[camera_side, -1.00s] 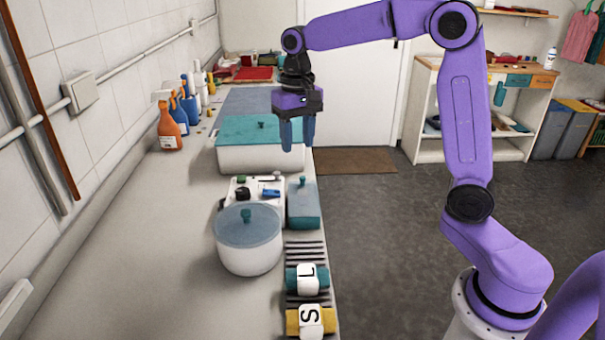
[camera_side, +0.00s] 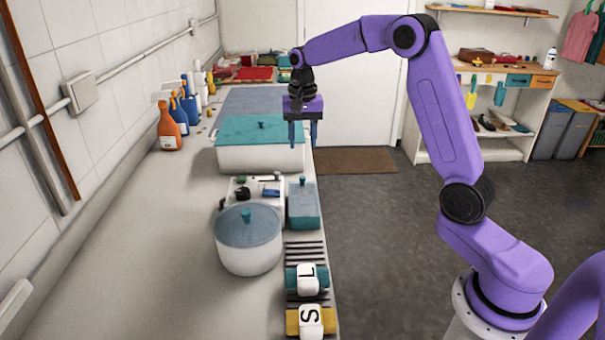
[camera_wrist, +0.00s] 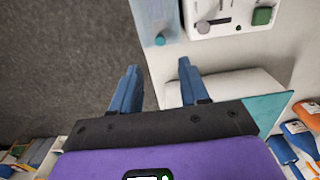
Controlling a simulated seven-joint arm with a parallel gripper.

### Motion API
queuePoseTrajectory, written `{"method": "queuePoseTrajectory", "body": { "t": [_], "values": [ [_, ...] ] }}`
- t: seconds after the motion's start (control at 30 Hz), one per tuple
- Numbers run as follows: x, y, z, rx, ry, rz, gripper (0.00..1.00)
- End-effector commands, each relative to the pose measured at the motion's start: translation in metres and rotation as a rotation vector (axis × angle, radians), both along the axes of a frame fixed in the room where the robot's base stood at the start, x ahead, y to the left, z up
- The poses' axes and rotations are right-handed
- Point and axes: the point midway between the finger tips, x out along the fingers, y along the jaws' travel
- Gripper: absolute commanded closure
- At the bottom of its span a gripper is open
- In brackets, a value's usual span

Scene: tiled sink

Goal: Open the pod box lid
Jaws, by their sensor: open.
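A small blue-grey box (camera_side: 303,207) with a lid and a teal knob (camera_side: 302,181) stands at the counter's right edge; its lid looks closed. I cannot tell for sure that it is the pod box. In the wrist view, part of its lid (camera_wrist: 155,14) and its knob (camera_wrist: 160,39) show beyond the fingertips. My gripper (camera_side: 303,143) is open and empty, pointing down, behind this box and at the right end of a large white box (camera_side: 262,159) with a teal lid. The two fingers also show apart in the wrist view (camera_wrist: 157,70).
A white device (camera_side: 262,188) with knobs stands left of the small box. A round white pot (camera_side: 249,258) with a blue lid is in front of it. Labelled blocks (camera_side: 307,279) lie nearer on a slatted rack. Spray bottles (camera_side: 169,128) line the wall. The left counter is clear.

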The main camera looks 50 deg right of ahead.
Motion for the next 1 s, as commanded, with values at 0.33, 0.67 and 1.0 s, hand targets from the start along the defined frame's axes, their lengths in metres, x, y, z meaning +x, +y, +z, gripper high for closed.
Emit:
{"method": "queuePoseTrajectory", "body": {
  "t": [0.33,0.67,1.0],
  "values": [
    [-0.001,0.000,-0.066,0.000,0.004,0.000,0.55],
    [0.000,0.000,-0.103,0.000,0.001,0.001,0.55],
    [0.000,0.000,-0.107,0.000,0.000,0.001,0.55]
  ]
}}
